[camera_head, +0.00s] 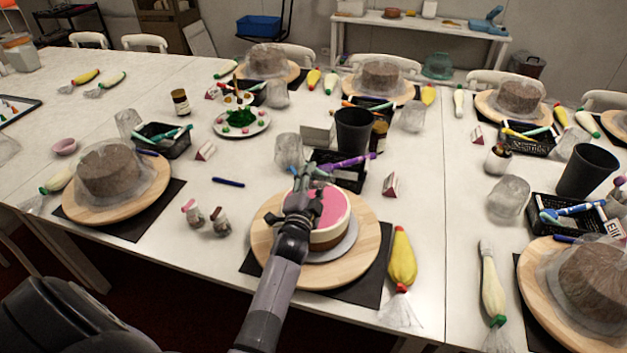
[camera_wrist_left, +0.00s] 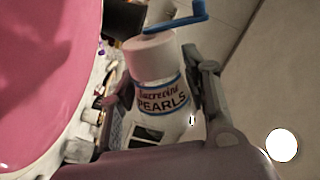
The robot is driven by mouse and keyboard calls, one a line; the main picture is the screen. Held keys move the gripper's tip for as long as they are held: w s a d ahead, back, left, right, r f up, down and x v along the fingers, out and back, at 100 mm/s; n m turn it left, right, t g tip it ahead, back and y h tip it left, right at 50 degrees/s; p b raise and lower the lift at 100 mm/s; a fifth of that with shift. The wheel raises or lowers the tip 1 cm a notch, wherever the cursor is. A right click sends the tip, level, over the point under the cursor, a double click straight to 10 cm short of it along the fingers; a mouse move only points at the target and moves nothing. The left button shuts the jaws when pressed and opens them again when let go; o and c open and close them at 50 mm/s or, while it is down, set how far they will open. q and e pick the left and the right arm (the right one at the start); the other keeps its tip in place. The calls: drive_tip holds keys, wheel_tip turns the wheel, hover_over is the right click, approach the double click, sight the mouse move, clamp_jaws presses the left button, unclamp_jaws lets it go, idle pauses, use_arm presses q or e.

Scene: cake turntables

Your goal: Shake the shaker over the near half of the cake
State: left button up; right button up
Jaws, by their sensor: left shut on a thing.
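The cake (camera_head: 328,212) has a pink top, a white side and a brown base. It stands on a round wooden turntable (camera_head: 365,262) in the middle of the head view. My left gripper (camera_head: 305,185) is over the left part of the cake in that view. In the left wrist view, my left gripper (camera_wrist_left: 160,105) is shut on the shaker (camera_wrist_left: 160,100), a white bottle with a pale pink cap and a "PEARLS" label. The cake's pink top (camera_wrist_left: 40,80) fills the left of that view. The gripper mostly hides the shaker in the head view. My right gripper is not in view.
Two small bottles (camera_head: 206,217) stand left of the turntable. A yellow piping bag (camera_head: 402,258) lies to its right. A black cup (camera_head: 352,132) and a black basket (camera_head: 346,182) stand behind the cake. A covered cake (camera_head: 110,172) is at the left.

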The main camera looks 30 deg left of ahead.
use_arm(q)
drive_tip(key=shift+w+d+r, duration=0.1)
drive_tip(key=shift+d+r, duration=0.1)
drive_tip(key=shift+d, duration=0.05)
drive_tip(key=shift+a+f, duration=0.2)
drive_tip(key=shift+a, duration=0.1)
drive_tip(key=shift+a+r+n, duration=0.1)
drive_tip(key=shift+r+n, duration=0.1)
drive_tip(key=shift+n, duration=0.3)
